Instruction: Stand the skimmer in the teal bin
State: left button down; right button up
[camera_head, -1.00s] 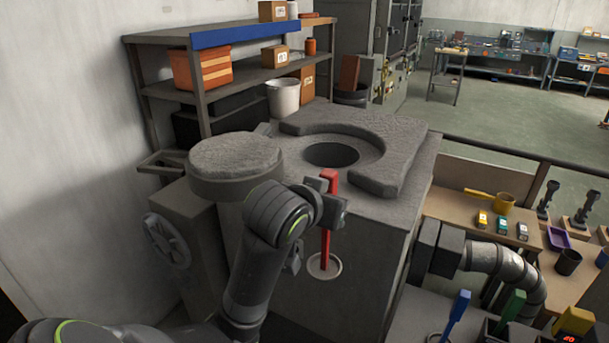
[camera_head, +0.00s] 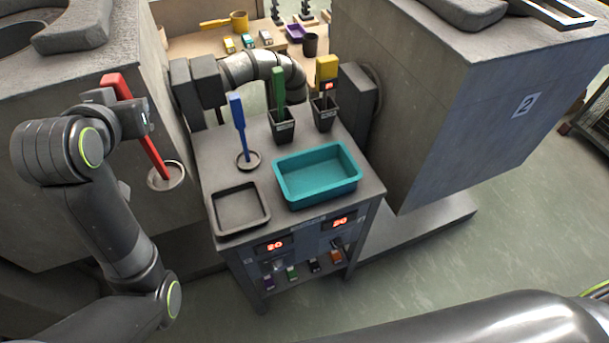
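My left gripper (camera_head: 124,112) is shut on the red handle of the skimmer (camera_head: 150,152). The skimmer hangs tilted, handle end up and its pale round ring-like head down, in the air left of the small grey table. The teal bin (camera_head: 340,187) is an open rectangular tray on the right part of that table, and it looks empty. The skimmer is well left of the bin and apart from it. My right gripper is not in view; only a dark arm part of mine shows at bottom right.
The grey table (camera_head: 213,150) also bears a dark square tray (camera_head: 262,220), a blue-handled tool (camera_head: 239,128) with a round base, and two dark holders with green (camera_head: 279,88) and yellow (camera_head: 327,68) handled tools. Large grey blocks (camera_head: 450,110) stand either side.

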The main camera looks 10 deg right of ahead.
aim_at(317, 181)
jog(key=z, duration=1.55)
jog(key=k+j+z, duration=0.1)
jog(key=j+z, duration=0.2)
jog(key=k+j+z, duration=0.4)
jog(key=j+z, duration=0.2)
jog(key=k+j, duration=0.2)
jog(key=j, duration=0.2)
